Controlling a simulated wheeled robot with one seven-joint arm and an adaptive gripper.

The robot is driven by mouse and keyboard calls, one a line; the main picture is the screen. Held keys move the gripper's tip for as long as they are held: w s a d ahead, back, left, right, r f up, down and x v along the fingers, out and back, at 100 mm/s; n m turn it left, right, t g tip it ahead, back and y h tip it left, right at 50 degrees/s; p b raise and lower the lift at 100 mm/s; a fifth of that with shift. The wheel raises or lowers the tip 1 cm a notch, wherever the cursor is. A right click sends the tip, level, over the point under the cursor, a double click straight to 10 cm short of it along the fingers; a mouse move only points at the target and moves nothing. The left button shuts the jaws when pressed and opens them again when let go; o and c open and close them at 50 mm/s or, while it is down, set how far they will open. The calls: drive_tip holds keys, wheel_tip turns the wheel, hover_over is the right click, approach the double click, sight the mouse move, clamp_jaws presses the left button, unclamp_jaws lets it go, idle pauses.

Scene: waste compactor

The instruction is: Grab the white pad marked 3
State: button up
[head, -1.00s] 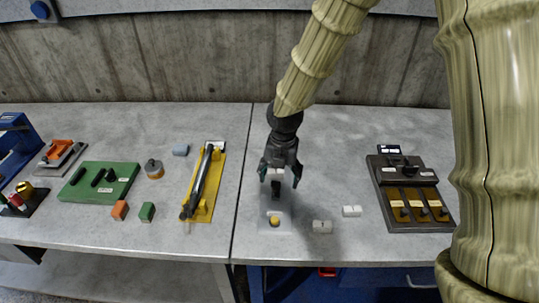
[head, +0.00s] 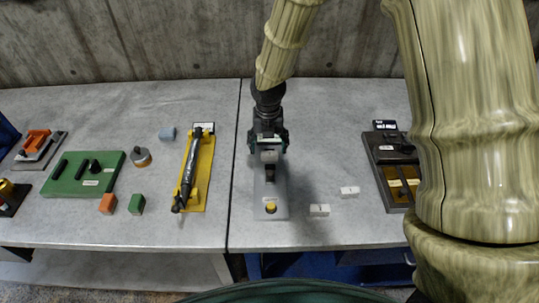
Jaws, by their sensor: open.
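A small white pad (head: 269,157) sits at the black part of a pale plate (head: 279,195); any mark on it is too small to read. My gripper (head: 268,147) is open, pointing down, with its dark fingers on either side of this pad; I cannot tell whether they touch it. Two other white pads lie on the table to the right, a nearer one (head: 319,210) and a farther one (head: 349,192). They carry small dark marks that I cannot read.
The pale plate has a yellow button (head: 270,207) at its near end. A yellow fixture with a black lever (head: 187,180) stands to the left. A dark panel (head: 385,157) at the right is partly hidden by my arm. Bare table lies between pads and panel.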

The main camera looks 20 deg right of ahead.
sight(270, 153)
drive_tip(key=shift+w+f, duration=0.3)
drive_tip(key=shift+s+d+f+p, duration=0.1)
drive_tip(key=shift+d+f+p, duration=0.05)
drive_tip(key=shift+f+p, duration=0.15)
drive_tip(key=shift+s+d+f+p, duration=0.1)
drive_tip(key=shift+s+f+p, duration=0.25)
drive_tip(key=shift+s+p, duration=0.2)
drive_tip(key=shift+f, duration=0.4)
drive_tip(key=shift+w+f, duration=0.3)
drive_tip(key=shift+f, duration=0.25)
drive_tip(key=shift+w+f, duration=0.3)
drive_tip(key=shift+f, duration=0.25)
drive_tip(key=shift+s+r, duration=0.25)
drive_tip(key=shift+s, duration=0.1)
drive_tip(key=shift+w+f, duration=0.15)
drive_tip(key=shift+w, duration=0.05)
drive_tip(key=c, duration=0.7)
drive_tip(key=shift+s, duration=0.1)
drive_tip(key=c, duration=0.5)
